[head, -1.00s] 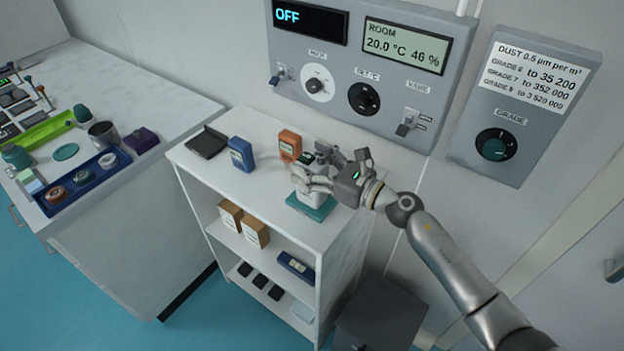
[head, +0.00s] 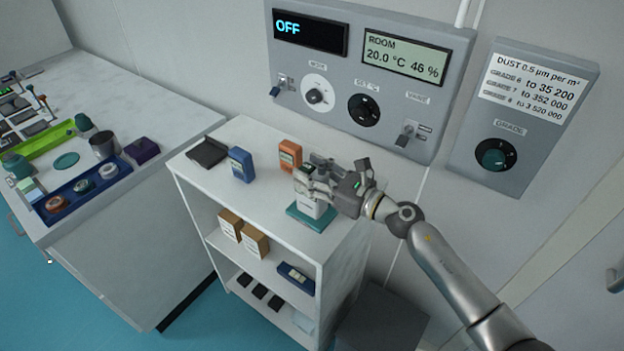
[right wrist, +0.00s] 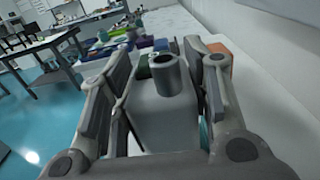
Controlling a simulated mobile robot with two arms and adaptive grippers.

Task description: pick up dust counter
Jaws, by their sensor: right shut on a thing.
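The dust counter (head: 311,208) is a pale grey-white box at the front right of the shelf unit's top, at a teal base or pad (head: 309,219). My right gripper (head: 310,189) is shut on its upper body, with the arm coming in from the right. In the right wrist view the box (right wrist: 165,118) stands upright between the two fingers (right wrist: 163,95), with a short round inlet (right wrist: 170,75) on top. The fingers hide part of the box in the head view. I cannot tell whether it is clear of the teal base. My left gripper is not in view.
On the shelf top (head: 262,199) stand an orange device (head: 290,155), a blue device (head: 241,164) and a black tray-like item (head: 207,153). A control panel (head: 365,85) hangs on the wall behind. A bench with a blue tray (head: 82,188) is at left.

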